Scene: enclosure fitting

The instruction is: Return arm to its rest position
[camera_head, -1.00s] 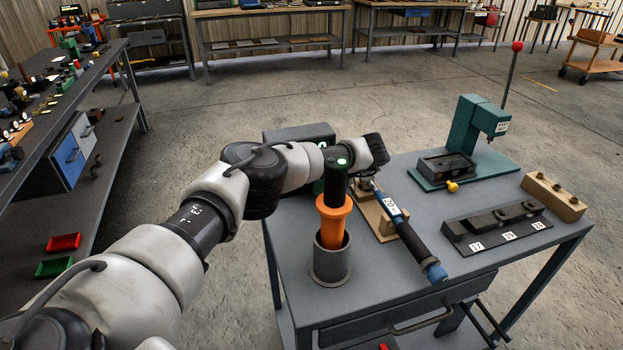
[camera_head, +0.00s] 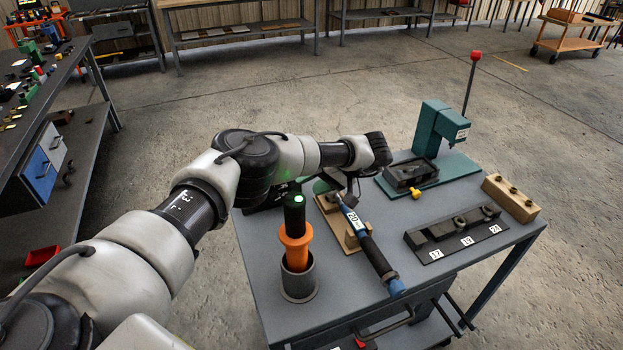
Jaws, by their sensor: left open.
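My left arm reaches in from the left over the grey bench (camera_head: 375,320). Its wrist hangs above the bench's back edge. My left gripper (camera_head: 349,190) is small and mostly hidden below the wrist, by the upper end of the blue and black tool (camera_head: 372,250). It looks open, and I cannot tell whether it touches the tool. The tool lies slanted, with its upper end at a tan wooden stand (camera_head: 330,212). A black and orange tool (camera_head: 296,246) stands upright in a dark grey cup (camera_head: 299,284), left of it. My right gripper is not in view.
A teal press (camera_head: 437,140) with a red-knobbed lever stands at the bench's back right. A dark numbered block (camera_head: 455,232) and a tan block with pegs (camera_head: 511,197) lie at right. Another workbench (camera_head: 75,75) stands at left.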

